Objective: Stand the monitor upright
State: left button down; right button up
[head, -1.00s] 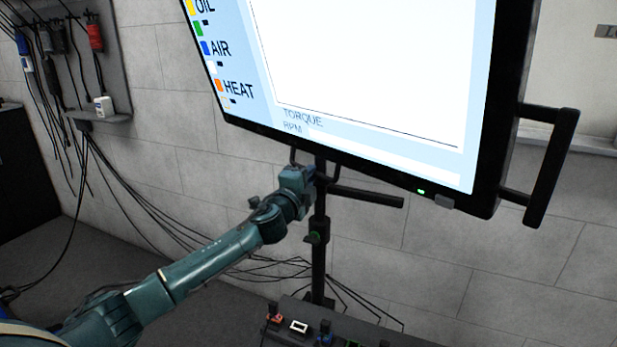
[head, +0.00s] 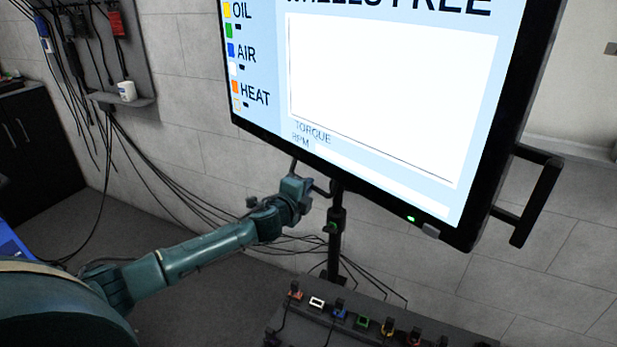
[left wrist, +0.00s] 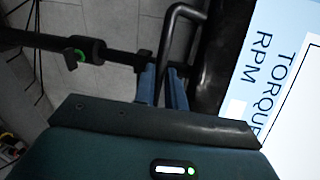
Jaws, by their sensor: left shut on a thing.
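The monitor (head: 385,95) has a wide lit screen in a black frame and sits on a dark stand pole (head: 335,225). Its lower edge slopes down to the right in the head view. My left gripper (head: 310,188) is at a thin bent black handle (head: 293,168) under the lower edge. In the left wrist view, the blue fingers of my left gripper (left wrist: 163,85) are closed around the handle (left wrist: 170,35), with part of the monitor screen (left wrist: 292,100) at the right. My right gripper is not in view.
A dark panel with several coloured connectors (head: 362,322) lies below the stand. A side handle (head: 530,195) sticks out from the monitor's right edge. Cables run along the grey block wall. A wall shelf holds a white mug (head: 127,91). Open floor lies left of the stand.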

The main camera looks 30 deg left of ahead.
pick_arm(q)
jog(key=c, duration=1.5)
grip_release()
jog(key=shift+o, duration=0.2)
jog(key=s+r+b, duration=0.1)
jog(key=s+r, duration=0.1)
jog(key=s, duration=1.1)
jog(key=shift+d+r, duration=0.2)
jog(key=shift+d, duration=0.25)
jog(key=shift+f, duration=0.1)
jog(key=s+d+f+n+g+h+p, duration=0.2)
jog(key=s+d+f+n+g+h, duration=0.2)
jog(key=s+d+f+n, duration=1.1)
jog(key=s+d+f+g, duration=0.1)
jog(key=s+d+f, duration=0.2)
jog(key=s, duration=0.3)
jog(key=shift+s+d+f+h+p, duration=0.25)
jog(key=shift+d+h+p, duration=0.1)
jog(key=shift+d, duration=0.5)
